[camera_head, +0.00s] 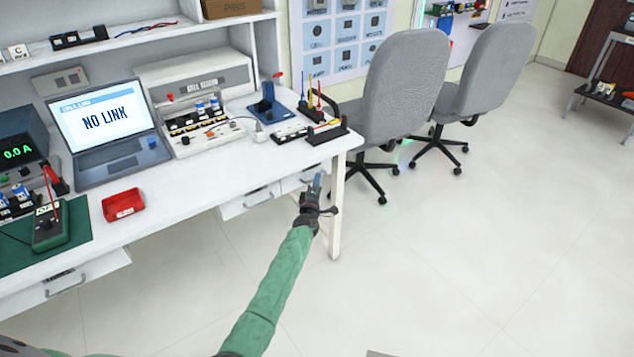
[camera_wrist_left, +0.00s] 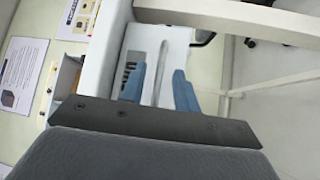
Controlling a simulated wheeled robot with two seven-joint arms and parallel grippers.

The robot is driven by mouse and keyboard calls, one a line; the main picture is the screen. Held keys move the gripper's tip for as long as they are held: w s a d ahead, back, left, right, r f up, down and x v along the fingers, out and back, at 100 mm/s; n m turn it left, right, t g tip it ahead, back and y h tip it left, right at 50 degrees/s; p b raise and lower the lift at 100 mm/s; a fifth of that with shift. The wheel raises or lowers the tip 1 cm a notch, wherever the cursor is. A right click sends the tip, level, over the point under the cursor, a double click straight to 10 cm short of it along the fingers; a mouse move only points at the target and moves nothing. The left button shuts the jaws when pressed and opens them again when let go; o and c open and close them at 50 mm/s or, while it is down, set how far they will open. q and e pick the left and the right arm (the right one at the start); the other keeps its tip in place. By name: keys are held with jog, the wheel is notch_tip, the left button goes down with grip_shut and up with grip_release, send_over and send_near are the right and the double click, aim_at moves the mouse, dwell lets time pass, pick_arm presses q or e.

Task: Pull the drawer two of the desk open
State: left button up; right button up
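The white desk (camera_head: 185,185) has white drawers under its top. One drawer with a bar handle (camera_head: 262,194) is left of my left gripper. My left gripper (camera_head: 317,181) is at the desk's right end, below the top. In the left wrist view the blue fingers (camera_wrist_left: 159,88) are apart, with a light bar handle (camera_wrist_left: 162,72) between them and visible gaps on both sides. Behind it is a white drawer front (camera_wrist_left: 143,42) with a partly hidden dark label. My right gripper is not in view.
A desk leg (camera_head: 336,205) stands just right of my left gripper. Two grey chairs (camera_head: 403,85) (camera_head: 497,68) stand beyond the desk. A laptop (camera_head: 107,135) and a red tray (camera_head: 123,204) are on the desk. The floor in front is clear.

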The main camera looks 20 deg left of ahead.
pick_arm(q)
jog(key=shift+w+a, duration=0.1)
jog(key=shift+w, duration=0.4)
grip_shut()
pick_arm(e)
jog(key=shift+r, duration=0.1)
